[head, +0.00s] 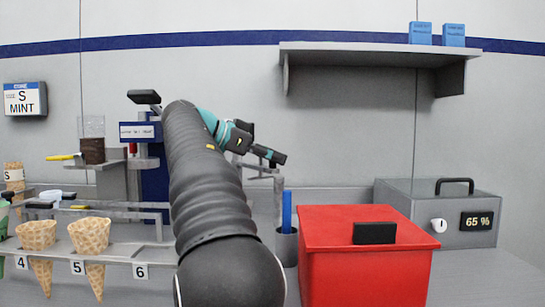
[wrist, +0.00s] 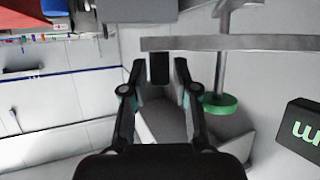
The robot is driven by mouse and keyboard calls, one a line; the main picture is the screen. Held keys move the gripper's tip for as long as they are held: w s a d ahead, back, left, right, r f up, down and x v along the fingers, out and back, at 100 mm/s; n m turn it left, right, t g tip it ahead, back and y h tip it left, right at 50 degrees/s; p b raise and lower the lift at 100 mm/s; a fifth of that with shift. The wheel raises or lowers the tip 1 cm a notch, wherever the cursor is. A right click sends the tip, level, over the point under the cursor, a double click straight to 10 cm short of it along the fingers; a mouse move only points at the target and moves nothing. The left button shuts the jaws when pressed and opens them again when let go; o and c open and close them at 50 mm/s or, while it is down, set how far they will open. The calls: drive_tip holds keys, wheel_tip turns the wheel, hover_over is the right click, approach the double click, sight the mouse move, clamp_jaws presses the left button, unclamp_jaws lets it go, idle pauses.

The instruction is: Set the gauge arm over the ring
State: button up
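My gripper (wrist: 158,70) is open in the wrist view, with a finger on each side of a dark block (wrist: 158,68). Gaps show between the block and both fingers. A grey bar (wrist: 255,43), which looks like the gauge arm, runs beyond the fingertips. A post with a green round piece (wrist: 220,104) crosses it on the right. Whether this green piece is the ring I cannot tell. In the head view my gripper (head: 272,157) reaches over a small grey stand (head: 278,200); my arm hides much behind it.
A red bin (head: 350,260) stands right of my arm, with a grey box (head: 440,205) reading 65 % behind it. Cones sit in a rack (head: 120,250) at left. A cup (head: 287,245) holds a blue stick. A shelf (head: 380,50) hangs above.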

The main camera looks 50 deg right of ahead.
drive_tip(key=shift+w+a+r, duration=0.15)
drive_tip(key=shift+w+a, duration=0.05)
drive_tip(key=shift+a, duration=0.2)
drive_tip(key=w+a, duration=0.5)
drive_tip(key=a, duration=0.6)
drive_tip(key=shift+a+r, duration=0.1)
